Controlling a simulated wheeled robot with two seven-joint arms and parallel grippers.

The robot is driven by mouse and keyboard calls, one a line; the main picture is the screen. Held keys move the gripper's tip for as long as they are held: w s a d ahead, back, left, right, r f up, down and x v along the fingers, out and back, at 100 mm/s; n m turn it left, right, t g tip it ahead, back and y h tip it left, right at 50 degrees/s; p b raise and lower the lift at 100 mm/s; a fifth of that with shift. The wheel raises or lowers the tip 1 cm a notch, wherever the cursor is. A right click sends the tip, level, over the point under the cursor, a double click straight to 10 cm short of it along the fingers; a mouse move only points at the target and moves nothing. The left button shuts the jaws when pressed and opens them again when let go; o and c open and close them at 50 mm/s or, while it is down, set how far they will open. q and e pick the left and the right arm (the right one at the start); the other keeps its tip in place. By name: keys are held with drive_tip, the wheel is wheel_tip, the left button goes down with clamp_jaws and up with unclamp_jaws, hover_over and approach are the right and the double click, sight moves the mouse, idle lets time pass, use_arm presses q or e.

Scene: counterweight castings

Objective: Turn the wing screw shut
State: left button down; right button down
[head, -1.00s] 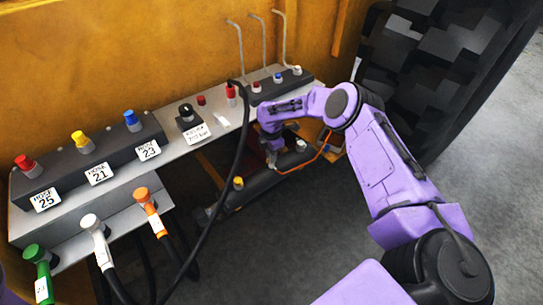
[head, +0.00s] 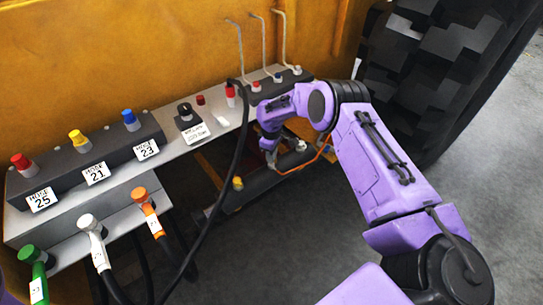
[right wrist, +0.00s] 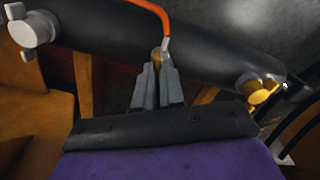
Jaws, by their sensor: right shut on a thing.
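The fingers hide most of this piece. In the head view my right gripper (head: 271,161) is at the same dark cylinder, between its yellow fitting (head: 238,183) and its pale fitting (head: 301,146). In the right wrist view a yellow winged screw (right wrist: 262,90) sits to the right and a pale winged screw (right wrist: 35,30) to the left, both apart from the fingers. My left gripper is out of view.
An orange hose (right wrist: 150,8) with a grey end comes down right beside the fingertips. A black hose (head: 238,150) hangs left of my right gripper. A grey panel (head: 175,152) with coloured couplings stands to the left, a large tyre (head: 440,70) to the right.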

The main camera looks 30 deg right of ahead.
drive_tip(key=m, duration=0.4)
drive_tip(key=shift+m, duration=0.3)
drive_tip(key=shift+w, duration=0.1)
drive_tip(key=shift+r, duration=0.1)
drive_tip(key=c, duration=1.2)
unclamp_jaws()
drive_tip(key=shift+c, duration=0.2)
wheel_tip(320, 180, up, 10)
drive_tip(key=b, duration=0.1)
drive_tip(key=shift+r, duration=0.2)
drive_tip(key=shift+a+f, duration=0.1)
